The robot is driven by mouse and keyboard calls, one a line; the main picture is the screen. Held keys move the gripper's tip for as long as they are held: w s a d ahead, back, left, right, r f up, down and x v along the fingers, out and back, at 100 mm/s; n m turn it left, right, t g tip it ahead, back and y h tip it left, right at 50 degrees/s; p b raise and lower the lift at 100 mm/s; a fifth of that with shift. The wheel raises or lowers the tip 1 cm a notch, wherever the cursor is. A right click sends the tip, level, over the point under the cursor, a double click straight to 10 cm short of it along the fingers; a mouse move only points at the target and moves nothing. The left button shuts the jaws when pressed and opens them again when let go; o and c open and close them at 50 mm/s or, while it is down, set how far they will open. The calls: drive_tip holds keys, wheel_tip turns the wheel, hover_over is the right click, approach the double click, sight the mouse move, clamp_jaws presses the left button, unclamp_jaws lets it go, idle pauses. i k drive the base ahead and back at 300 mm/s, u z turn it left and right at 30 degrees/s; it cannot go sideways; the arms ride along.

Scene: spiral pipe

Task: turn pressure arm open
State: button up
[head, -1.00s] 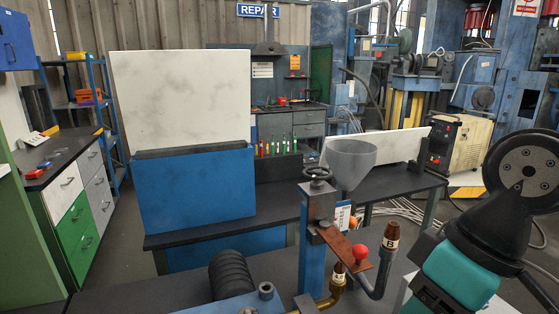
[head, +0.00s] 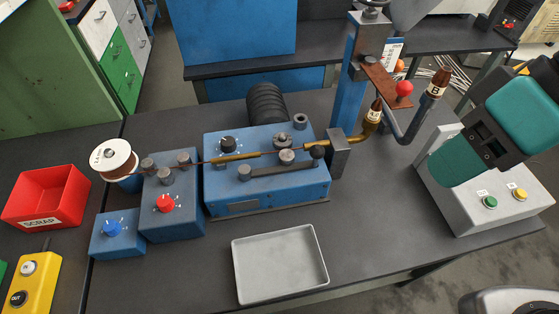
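A second, brown arm (head: 378,78) with a red ball knob (head: 404,88) sticks out from the blue post behind. Teal and black links of my arm show at the right. My gripper is outside the picture.
A wire spool (head: 112,157) and blue knob boxes (head: 168,215) stand left of the feed box. A grey tray (head: 240,270) lies in front. A red scrap bin (head: 40,197) is at the left. A grey button box (head: 500,208) stands at the right, under my arm.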

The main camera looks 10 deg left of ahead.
sight(280, 159)
drive_tip(key=k, duration=0.45)
drive_tip(key=z, duration=0.25)
drive_tip(key=i, duration=0.5)
drive_tip(key=u, duration=1.45)
